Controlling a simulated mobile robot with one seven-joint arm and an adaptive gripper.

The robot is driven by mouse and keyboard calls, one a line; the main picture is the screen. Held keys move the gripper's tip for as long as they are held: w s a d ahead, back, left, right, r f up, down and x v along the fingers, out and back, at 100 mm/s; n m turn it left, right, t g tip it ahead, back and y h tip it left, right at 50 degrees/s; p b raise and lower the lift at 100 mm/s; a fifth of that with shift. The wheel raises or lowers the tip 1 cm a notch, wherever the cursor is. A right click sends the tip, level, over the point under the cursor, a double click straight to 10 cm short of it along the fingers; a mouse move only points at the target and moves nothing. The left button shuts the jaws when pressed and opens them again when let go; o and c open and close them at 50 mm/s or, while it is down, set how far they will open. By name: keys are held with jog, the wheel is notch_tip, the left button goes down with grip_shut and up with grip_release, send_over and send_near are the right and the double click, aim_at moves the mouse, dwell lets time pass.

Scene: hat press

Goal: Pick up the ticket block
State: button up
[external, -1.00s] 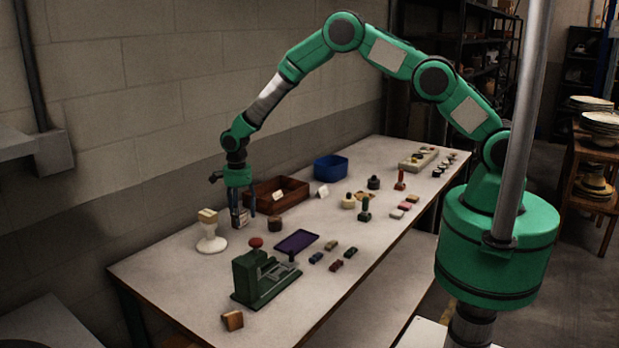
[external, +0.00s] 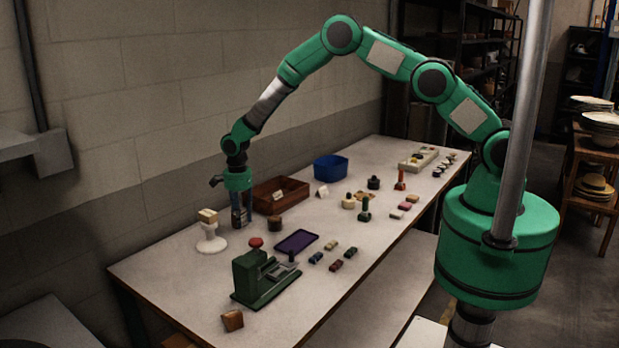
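My gripper (external: 241,222) points straight down over the far left part of the table, just left of the brown wooden tray. A small greyish block (external: 239,217) shows between or just behind its fingers, low near the table top. It is probably the ticket block, but it is too small and too covered to be sure. I cannot tell whether the fingers touch it or whether it is off the table.
A white stand with a tan block on top (external: 209,232) is close at left. The wooden tray (external: 282,192) and a round brown piece (external: 274,223) are close at right. A green press (external: 262,275) and purple pad (external: 296,241) stand nearer the front.

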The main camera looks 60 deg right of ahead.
jog(key=shift+r, duration=0.1)
dwell(0.3)
notch_tip(320, 180, up, 10)
jog(key=shift+f, duration=0.1)
dwell(0.5)
jog(key=shift+s, duration=0.1)
dwell(0.5)
